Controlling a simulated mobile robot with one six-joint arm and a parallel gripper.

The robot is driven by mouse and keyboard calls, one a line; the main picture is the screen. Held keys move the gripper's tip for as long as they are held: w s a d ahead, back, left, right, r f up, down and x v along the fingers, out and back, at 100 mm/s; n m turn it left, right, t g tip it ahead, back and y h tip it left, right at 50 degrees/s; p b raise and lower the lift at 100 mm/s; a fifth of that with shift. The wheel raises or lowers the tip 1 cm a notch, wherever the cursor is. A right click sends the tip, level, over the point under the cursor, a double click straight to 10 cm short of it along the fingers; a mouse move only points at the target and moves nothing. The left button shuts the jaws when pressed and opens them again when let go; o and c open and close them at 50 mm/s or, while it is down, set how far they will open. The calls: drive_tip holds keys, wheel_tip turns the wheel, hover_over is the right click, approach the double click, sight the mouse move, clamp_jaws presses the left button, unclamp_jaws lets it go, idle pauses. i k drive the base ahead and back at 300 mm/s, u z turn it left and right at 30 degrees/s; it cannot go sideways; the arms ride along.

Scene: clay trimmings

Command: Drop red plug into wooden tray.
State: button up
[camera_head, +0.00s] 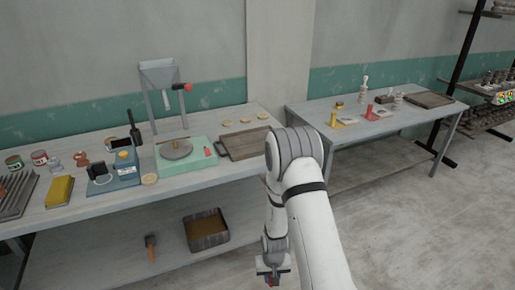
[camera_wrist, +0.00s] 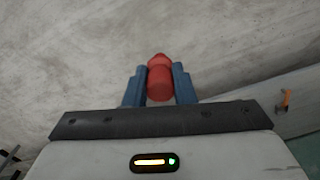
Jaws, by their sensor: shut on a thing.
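The red plug (camera_wrist: 159,80) is between the two blue fingers of my gripper (camera_wrist: 158,70) in the wrist view, with both fingers touching its sides. In the head view my gripper (camera_head: 270,279) hangs low at the bottom edge, in front of the left table, with only a bit of red showing at it. A brown wooden tray (camera_head: 232,157) lies flat at the right end of the left table, above and left of my gripper in the picture. It looks empty, and my arm partly covers its right end. Another flat brown tray (camera_head: 440,105) lies on the right table.
The left table (camera_head: 110,208) also carries a green scale (camera_head: 205,160), a hopper stand (camera_head: 158,75), a blue device (camera_head: 125,172) and jars. A bin (camera_head: 222,240) and a hammer (camera_head: 150,250) are on its lower shelf. The right table (camera_head: 325,130) holds small items. Floor is open at right.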

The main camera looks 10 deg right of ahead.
sight(256, 143)
drive_tip(key=u, duration=0.4)
drive_tip(key=i, duration=1)
drive_tip(key=z, duration=0.4)
